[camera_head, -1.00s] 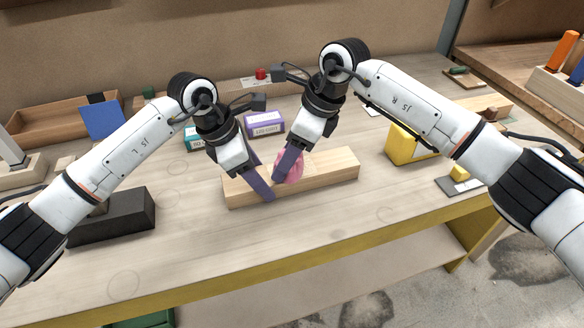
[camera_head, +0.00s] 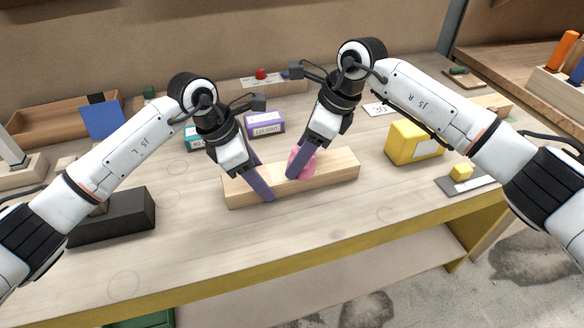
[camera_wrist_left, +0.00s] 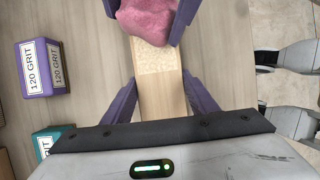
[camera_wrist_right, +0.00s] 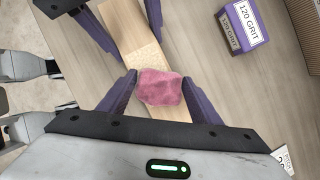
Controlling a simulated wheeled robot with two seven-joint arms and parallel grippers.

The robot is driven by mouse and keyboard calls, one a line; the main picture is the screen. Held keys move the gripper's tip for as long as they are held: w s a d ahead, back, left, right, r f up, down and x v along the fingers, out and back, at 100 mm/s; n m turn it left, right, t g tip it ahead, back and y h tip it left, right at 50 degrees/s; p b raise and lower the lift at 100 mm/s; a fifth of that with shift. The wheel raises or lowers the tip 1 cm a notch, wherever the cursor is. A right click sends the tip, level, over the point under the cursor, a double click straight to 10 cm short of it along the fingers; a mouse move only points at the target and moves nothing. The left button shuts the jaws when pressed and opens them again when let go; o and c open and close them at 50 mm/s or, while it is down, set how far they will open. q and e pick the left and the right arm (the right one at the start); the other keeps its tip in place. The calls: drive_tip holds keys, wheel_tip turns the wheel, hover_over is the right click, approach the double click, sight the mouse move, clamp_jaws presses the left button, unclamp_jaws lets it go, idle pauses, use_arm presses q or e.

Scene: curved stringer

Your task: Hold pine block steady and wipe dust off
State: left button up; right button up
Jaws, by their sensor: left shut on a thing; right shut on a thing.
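The pine block (camera_head: 338,169) lies flat on the workbench as a long pale bar. It also shows in the left wrist view (camera_wrist_left: 160,95) and the right wrist view (camera_wrist_right: 124,24). My left gripper (camera_head: 266,192) is shut across the block's left part, with a finger on each side. My right gripper (camera_head: 296,172) is shut on a pink cloth (camera_wrist_right: 159,88), which is bunched on top of the block to the right of the left gripper. A paler, speckled patch of the block shows between the grippers in the wrist views. The far fingers are partly hidden in the head view.
A purple 120 grit box (camera_head: 265,124) and a teal box (camera_head: 194,138) stand behind the block. A black block (camera_head: 112,217) is at left, a yellow block (camera_head: 413,143) at right. The bench's yellow front edge (camera_head: 250,262) is near; bare bench lies in front of the block.

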use_arm(q)
drive_tip(key=shift+r, duration=0.1)
use_arm(e)
drive_tip(key=shift+d+f, duration=0.1)
drive_tip(key=shift+f, duration=0.05)
drive_tip(key=shift+s+a, duration=0.3)
drive_tip(key=shift+a, duration=0.45)
drive_tip(key=shift+s+a, duration=0.25)
drive_tip(key=shift+a, duration=0.5)
drive_tip(key=shift+d, duration=0.1)
drive_tip(key=shift+w+d+r, duration=0.15)
drive_tip(key=shift+w+d, duration=0.15)
drive_tip(key=shift+d, duration=0.4)
drive_tip(key=shift+w+d+r, duration=0.1)
drive_tip(key=shift+w+d, duration=0.2)
drive_tip(key=shift+d, duration=0.35)
drive_tip(key=shift+r, duration=3.05)
